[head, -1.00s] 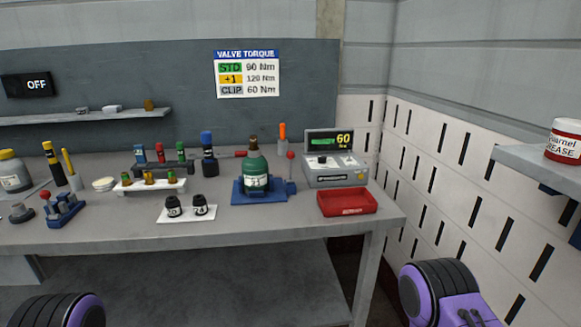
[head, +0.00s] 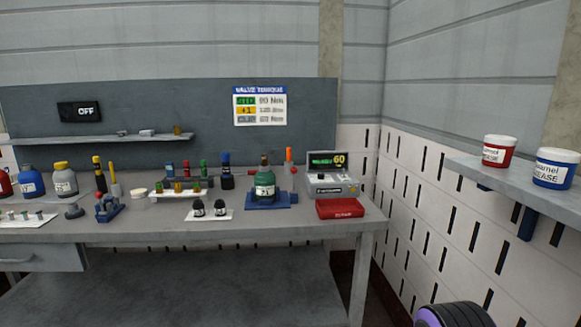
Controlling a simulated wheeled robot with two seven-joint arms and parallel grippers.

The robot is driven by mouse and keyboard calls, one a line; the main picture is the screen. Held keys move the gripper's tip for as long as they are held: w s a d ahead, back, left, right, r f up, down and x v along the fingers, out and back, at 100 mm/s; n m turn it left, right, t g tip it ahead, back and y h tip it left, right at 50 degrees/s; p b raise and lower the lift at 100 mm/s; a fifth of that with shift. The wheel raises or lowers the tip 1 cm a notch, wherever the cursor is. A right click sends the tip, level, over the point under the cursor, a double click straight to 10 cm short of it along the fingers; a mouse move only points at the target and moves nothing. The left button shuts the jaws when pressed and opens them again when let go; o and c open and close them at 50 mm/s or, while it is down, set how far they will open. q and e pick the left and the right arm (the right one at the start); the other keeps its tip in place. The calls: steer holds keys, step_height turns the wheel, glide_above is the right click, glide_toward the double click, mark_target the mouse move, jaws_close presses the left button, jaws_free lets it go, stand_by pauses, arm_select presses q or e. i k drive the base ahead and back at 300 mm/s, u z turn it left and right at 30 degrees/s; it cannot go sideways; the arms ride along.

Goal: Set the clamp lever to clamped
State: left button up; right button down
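A green cylinder with a brown top (head: 265,185) stands upright in a blue clamp base (head: 270,202) on the workbench. A second blue fixture (head: 108,209) with a red knob stands farther left on the bench. Neither gripper is in view. Only a purple and black part of my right arm shows at the bottom right.
A torque display box (head: 332,185) reading 60 and a red tray (head: 340,208) stand right of the clamp. A side shelf (head: 500,172) holds grease tubs. The bench's front edge (head: 200,235) is mostly clear.

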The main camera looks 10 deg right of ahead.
mark_target(293, 169)
steer(key=u, duration=0.35)
steer(key=i, duration=1.05)
steer(key=z, duration=0.2)
